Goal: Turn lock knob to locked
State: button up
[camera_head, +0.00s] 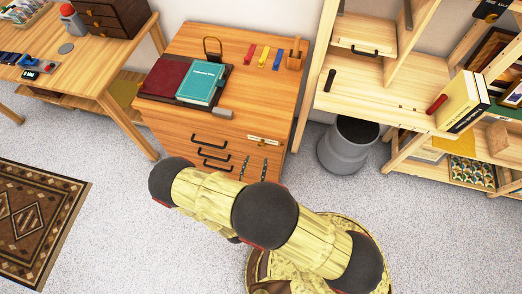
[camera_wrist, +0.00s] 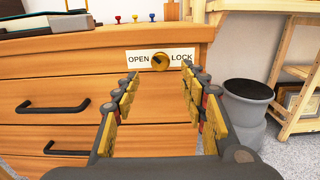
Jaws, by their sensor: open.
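The lock knob (camera_wrist: 160,61) is a round brass knob in the middle of a white plate (camera_wrist: 137,60) marked OPEN on the left and LOCK on the right. The dark mark on the knob seems to point toward the upper left, the OPEN side. The plate is on the upper right front of a wooden drawer cabinet (camera_head: 180,128); it also shows small in the head view (camera_head: 263,140). My gripper (camera_wrist: 166,80) is open and empty, facing the cabinet front. Its fingers stand on either side of the knob in the picture, apart from it. In the head view my arm hides part of the cabinet front.
Black drawer handles (camera_wrist: 53,107) stick out below and left of the plate. A grey bin (camera_wrist: 247,100) stands right of the cabinet, beside a wooden shelf unit (camera_head: 400,95). Books (camera_head: 202,82) and a desk organizer lie on the cabinet top. A patterned rug (camera_head: 40,215) lies left.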

aim_at(261, 146)
jog(key=shift+b+x, duration=0.7)
jog(key=shift+x, duration=2.6)
jog(key=shift+c, duration=0.2)
grip_shut()
